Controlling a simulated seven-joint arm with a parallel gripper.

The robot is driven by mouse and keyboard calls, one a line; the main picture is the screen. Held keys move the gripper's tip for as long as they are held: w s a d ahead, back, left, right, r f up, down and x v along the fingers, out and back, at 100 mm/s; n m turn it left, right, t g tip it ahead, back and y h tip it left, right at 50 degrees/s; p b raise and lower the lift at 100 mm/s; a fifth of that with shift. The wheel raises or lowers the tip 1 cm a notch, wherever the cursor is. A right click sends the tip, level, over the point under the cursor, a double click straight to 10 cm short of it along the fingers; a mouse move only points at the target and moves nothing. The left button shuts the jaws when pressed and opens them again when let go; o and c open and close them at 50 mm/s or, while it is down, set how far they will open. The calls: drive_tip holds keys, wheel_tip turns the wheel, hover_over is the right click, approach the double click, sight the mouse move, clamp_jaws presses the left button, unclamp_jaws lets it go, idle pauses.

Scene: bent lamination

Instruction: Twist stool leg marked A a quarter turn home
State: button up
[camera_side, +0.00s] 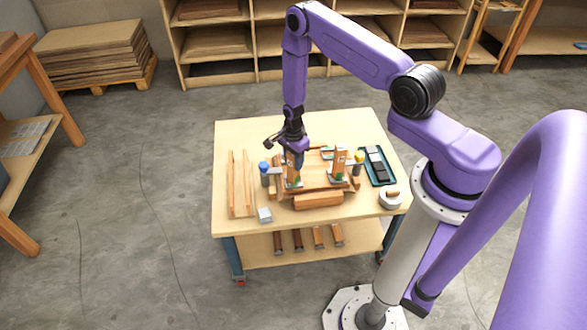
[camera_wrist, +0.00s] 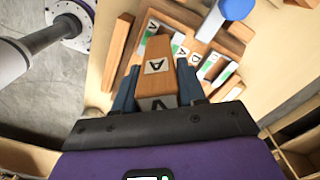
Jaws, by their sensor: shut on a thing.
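My gripper (camera_side: 294,157) points down over the left part of the wooden work on the table. In the wrist view my gripper (camera_wrist: 159,68) is shut on an orange-brown wooden leg (camera_wrist: 160,45), one dark finger on each side. White labels with a black A show on this leg. In the side view the held leg (camera_side: 293,175) looks upright, with its lower end at the wooden seat (camera_side: 315,174). A second upright leg (camera_side: 340,160) stands to its right. White A and D labels with green strips (camera_wrist: 207,67) lie beyond the leg. How far the leg is turned is unclear.
A blue-topped post (camera_side: 264,168) and a yellow-topped post (camera_side: 358,158) flank the work closely. Long wood strips (camera_side: 240,185) lie at left, a dark tray (camera_side: 377,165) and a pale round item (camera_side: 391,198) at right.

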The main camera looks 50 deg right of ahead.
drive_tip(key=m, duration=0.3)
drive_tip(key=shift+m, duration=0.3)
idle(0.3)
drive_tip(key=m, duration=0.3)
drive_tip(key=shift+m, duration=0.3)
drive_tip(key=o, duration=1.7)
drive_tip(key=shift+r, duration=3.5)
